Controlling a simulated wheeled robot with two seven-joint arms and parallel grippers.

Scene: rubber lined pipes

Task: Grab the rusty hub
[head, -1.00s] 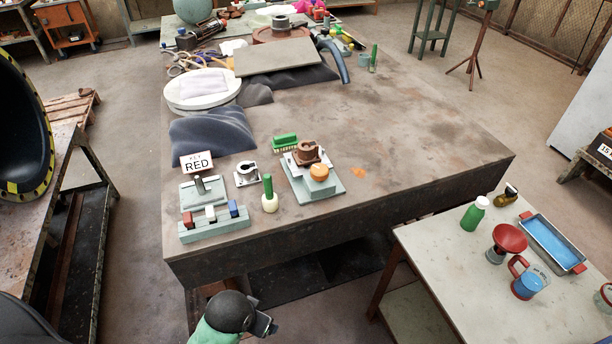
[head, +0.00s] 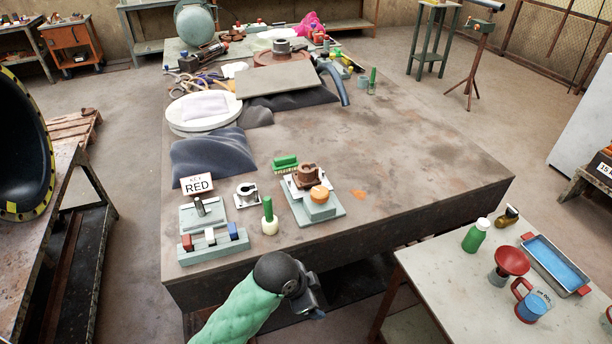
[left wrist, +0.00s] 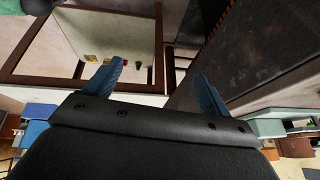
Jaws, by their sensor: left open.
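The rusty hub (head: 307,174) is a small brown ring-shaped part. It sits on a white square plate on a grey-green stand (head: 318,211) near the front edge of the big table, just behind an orange round knob (head: 319,194). My left gripper (head: 312,305) is low in front of the table edge, on the near side of the hub and apart from it. In the left wrist view its two blue fingers (left wrist: 158,88) are spread with nothing between them. The hub does not show in the left wrist view. My right gripper is not in view.
Beside the stand are a green-handled tool (head: 269,216), a light clamp ring (head: 246,194), a block with coloured pegs (head: 214,245) and a green brush (head: 285,162). A RED sign (head: 198,184) stands at left. The table's right part (head: 430,160) is clear. A side table (head: 440,275) stands at right.

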